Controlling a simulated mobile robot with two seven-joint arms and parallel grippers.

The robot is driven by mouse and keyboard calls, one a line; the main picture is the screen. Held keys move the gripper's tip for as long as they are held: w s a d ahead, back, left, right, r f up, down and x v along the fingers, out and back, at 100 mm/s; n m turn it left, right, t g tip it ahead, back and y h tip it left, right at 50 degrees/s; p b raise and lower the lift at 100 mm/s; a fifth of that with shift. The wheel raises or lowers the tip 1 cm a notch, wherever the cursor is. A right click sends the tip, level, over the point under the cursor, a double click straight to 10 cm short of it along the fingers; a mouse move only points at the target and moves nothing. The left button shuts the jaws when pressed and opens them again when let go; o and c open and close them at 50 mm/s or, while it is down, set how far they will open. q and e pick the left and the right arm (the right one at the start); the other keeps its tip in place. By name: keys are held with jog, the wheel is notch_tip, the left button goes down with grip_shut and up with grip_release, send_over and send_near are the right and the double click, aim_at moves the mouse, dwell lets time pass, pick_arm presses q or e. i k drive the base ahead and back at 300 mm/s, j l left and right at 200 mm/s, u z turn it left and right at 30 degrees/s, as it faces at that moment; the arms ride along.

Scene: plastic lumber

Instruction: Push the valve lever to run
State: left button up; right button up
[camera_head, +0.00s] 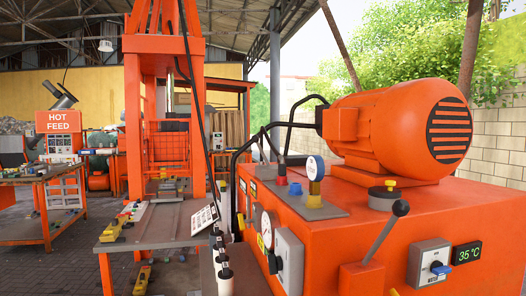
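A lever (385,234) with a grey rod and a black ball knob stands on the front of the orange power unit (325,238), at the lower right. It rises from an orange block (361,279) and tilts up to the right. No run mark is readable beside it. Neither of my grippers shows in the head view.
A large orange motor (395,128) sits on top of the unit. A grey bench (165,222) and orange press frame (133,125) stand left.

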aim_at(255, 138)
jog(key=z, duration=0.5)
jog(key=j+z, duration=0.4)
jog(key=i+j+z, duration=0.1)
jog(key=z, duration=0.3)
jog(key=j+z, duration=0.4)
jog(key=j, duration=0.45)
jog(key=k+j+z, duration=0.1)
jog(key=j, duration=0.25)
jog(key=k+j+z, duration=0.1)
jog(key=j, duration=0.3)
jog(key=k+j, duration=0.1)
jog(key=j, duration=0.4)
jog(key=k+j, duration=0.1)
jog(key=j, duration=0.35)
jog(key=k+j, duration=0.1)
jog(key=j, duration=0.4)
jog(key=z, duration=0.05)
